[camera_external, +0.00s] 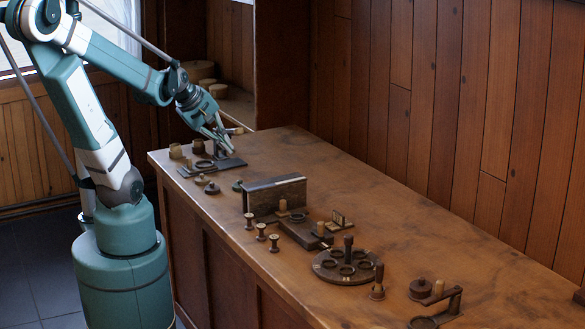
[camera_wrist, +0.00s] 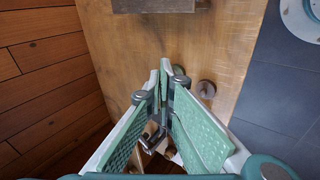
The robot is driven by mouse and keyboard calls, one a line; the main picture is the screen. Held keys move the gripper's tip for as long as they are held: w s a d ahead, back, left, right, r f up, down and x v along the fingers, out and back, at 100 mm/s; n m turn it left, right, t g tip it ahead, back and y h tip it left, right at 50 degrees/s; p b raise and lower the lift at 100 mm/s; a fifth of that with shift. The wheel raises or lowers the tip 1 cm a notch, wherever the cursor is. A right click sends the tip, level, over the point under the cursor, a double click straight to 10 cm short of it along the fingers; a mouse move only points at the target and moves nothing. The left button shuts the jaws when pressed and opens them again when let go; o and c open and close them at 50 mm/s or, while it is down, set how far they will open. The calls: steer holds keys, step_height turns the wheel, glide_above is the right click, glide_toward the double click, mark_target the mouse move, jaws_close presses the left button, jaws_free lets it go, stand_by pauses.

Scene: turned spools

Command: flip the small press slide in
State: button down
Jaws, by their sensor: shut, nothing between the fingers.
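At the far end of the bench, a small dark device (camera_external: 231,163) with a flat base, a ring and an upright part stands under my gripper; it looks like the small press. My gripper (camera_external: 230,147) is shut and empty, angled down close over this device; I cannot tell whether it touches it. In the wrist view the fingertips of my gripper (camera_wrist: 172,72) meet. Parts of a device show between and below the fingers there, mostly hidden. Its slide cannot be made out clearly.
A dark upright block (camera_external: 275,194) stands mid-bench; its edge shows in the wrist view (camera_wrist: 160,5). Several spools (camera_external: 261,231), a dark fixture (camera_external: 305,232) and a round holed plate (camera_external: 345,267) lie nearer. A small round knob (camera_wrist: 206,88) is beside my fingers. The wall-side bench is clear.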

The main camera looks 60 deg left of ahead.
steer(key=s+a+f+n+y+b, duration=0.1)
steer(key=s+a+f+n, duration=0.2)
steer(key=s+a+n, duration=0.2)
steer(key=s+a+f+n+t+y+b, duration=0.1)
steer(key=s+a+f+n, duration=0.2)
steer(key=s+a+n, duration=0.3)
steer(key=s+a+f+n+y+b, duration=0.1)
steer(key=s+a+f+n, duration=0.2)
steer(key=a+n, duration=0.9)
steer(key=shift+s+a+n, duration=0.4)
steer(key=shift+s+a, duration=0.15)
steer(key=shift+s, duration=0.75)
steer(key=shift+w+f, duration=0.1)
steer(key=shift+f, duration=0.05)
steer(key=b, duration=0.4)
glide_toward(186, 169)
steer(key=shift+s+f, duration=0.65)
steer(key=shift+f, duration=0.85)
steer(key=shift+w+d+f, duration=0.25)
steer(key=shift+w+f, duration=0.05)
steer(key=shift+w, duration=0.35)
steer(key=shift+w+a, duration=0.4)
steer(key=shift+w, duration=0.3)
steer(key=shift+w+a, duration=0.35)
steer(key=shift+w, duration=0.35)
